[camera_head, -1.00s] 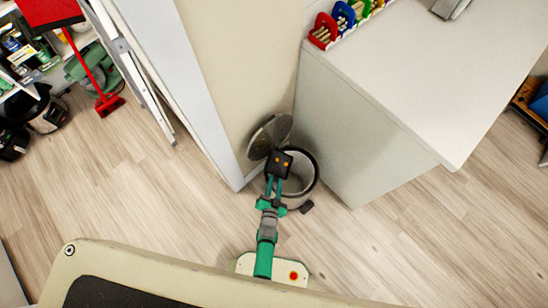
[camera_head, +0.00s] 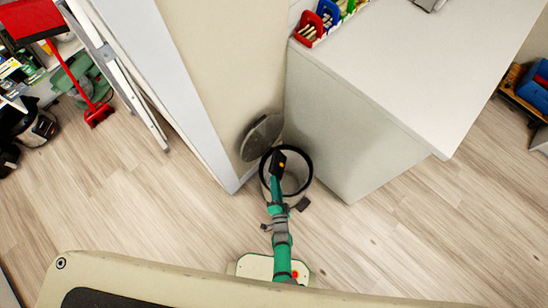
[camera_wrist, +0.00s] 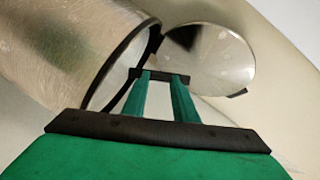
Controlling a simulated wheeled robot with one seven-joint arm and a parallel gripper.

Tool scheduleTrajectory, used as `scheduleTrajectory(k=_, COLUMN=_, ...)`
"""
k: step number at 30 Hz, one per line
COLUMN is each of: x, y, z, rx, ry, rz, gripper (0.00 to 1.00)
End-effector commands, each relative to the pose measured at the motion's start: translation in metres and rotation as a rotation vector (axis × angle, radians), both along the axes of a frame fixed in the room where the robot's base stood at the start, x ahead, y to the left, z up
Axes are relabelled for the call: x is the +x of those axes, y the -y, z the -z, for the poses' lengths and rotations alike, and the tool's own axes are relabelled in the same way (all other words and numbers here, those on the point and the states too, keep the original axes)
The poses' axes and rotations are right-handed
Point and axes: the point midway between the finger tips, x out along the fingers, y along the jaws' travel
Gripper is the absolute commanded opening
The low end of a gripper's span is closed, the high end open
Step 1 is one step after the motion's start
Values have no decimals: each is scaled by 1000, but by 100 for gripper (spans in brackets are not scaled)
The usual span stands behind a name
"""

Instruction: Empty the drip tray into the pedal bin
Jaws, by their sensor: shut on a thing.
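The pedal bin (camera_head: 297,192) stands on the floor in the corner, with its round lid (camera_head: 263,138) up and its dark rim open. My gripper (camera_head: 276,179) is shut on the small black drip tray (camera_head: 278,160) and holds it over the bin's mouth. The tray looks steeply tilted, and a small orange spot shows on it. In the wrist view, the tray (camera_wrist: 160,75) is a thin dark edge between my green fingertips (camera_wrist: 165,82), in front of the bin's rim and shiny lid (camera_wrist: 210,55). The inside of the bin is mostly hidden.
A white counter (camera_head: 380,80) stands close on the bin's right, and a wall corner (camera_head: 225,100) is close behind it. The wooden floor in front is clear.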

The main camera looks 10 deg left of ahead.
Motion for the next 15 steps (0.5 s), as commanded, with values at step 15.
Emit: scheduleTrajectory(k=15, x=0, y=2, z=-30, rx=46, ry=5, rz=0, gripper=0)
